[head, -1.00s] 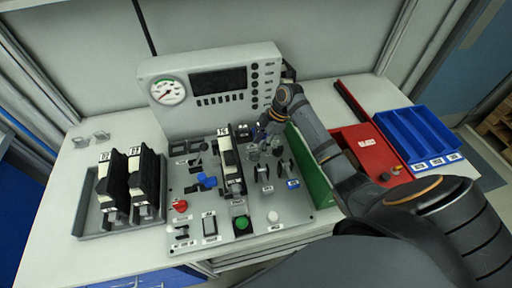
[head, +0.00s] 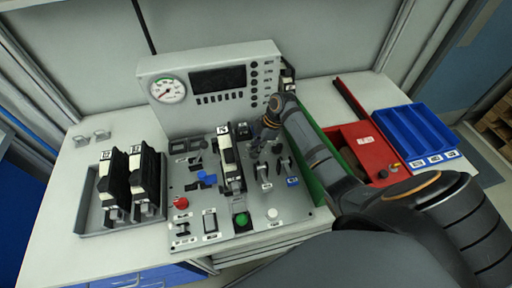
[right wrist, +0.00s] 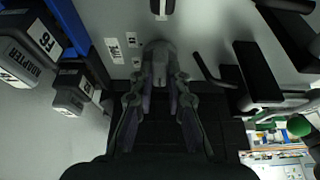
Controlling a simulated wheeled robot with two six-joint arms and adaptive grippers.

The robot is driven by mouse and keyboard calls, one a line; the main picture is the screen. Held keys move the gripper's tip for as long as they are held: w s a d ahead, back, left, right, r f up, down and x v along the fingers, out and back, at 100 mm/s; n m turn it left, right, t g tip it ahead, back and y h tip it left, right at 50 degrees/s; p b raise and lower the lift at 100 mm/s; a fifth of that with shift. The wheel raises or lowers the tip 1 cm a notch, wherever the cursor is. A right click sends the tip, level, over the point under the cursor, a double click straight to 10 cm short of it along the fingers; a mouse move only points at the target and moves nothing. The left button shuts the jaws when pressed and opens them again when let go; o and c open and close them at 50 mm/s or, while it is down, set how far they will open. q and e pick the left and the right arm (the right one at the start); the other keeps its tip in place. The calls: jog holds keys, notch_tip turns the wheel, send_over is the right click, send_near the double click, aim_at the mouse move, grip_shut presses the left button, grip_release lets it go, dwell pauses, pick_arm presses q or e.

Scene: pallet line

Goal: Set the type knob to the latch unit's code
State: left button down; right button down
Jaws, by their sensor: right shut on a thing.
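My right gripper (head: 257,148) is over the control panel, right of the latch unit. In the right wrist view the gripper (right wrist: 160,92) is shut on a grey knob (right wrist: 159,55), beside a small label that reads TYPE (right wrist: 113,48). The knob's pointer and setting cannot be read, and the fingers mostly hide it in the head view. The latch unit (head: 230,160) is a black and white block seated on the panel; its top label (head: 222,130) is too small to read surely. My left gripper is not in view.
A grey tray (head: 92,228) at left holds two similar units. A gauge console (head: 215,110) stands behind the panel. Levers and a green button (head: 241,219) are on the panel. At right are a green wall, a red box (head: 388,162) and a blue bin (head: 413,130). Adapters (right wrist: 40,42) show in the wrist view.

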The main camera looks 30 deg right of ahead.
jog(key=shift+s+r+m+p, duration=0.1)
jog(key=shift+r+m+p, duration=0.15)
jog(key=shift+m+p, duration=0.75)
jog(key=m+t+p, duration=0.1)
jog(key=m+p, duration=0.1)
jog(key=p, duration=0.1)
jog(key=m+t+h+p, duration=0.1)
jog(key=m+p, duration=0.2)
jog(key=p, duration=0.1)
jog(key=shift+s+a+m+h, duration=0.1)
jog(key=shift+a+m+h, duration=0.05)
jog(key=shift+m+h, duration=0.15)
jog(key=m+t+h+p, duration=0.1)
jog(key=m+p, duration=0.2)
jog(key=shift+a, duration=0.1)
jog(key=shift+f+m+h+p, duration=0.15)
jog(key=shift+m+h+p, duration=0.15)
jog(key=shift+m+p, duration=0.25)
jog(key=shift+m, duration=0.25)
jog(key=c, duration=1.3)
grip_release()
jog(key=v, duration=1.2)
jog(key=shift+s+f, duration=0.1)
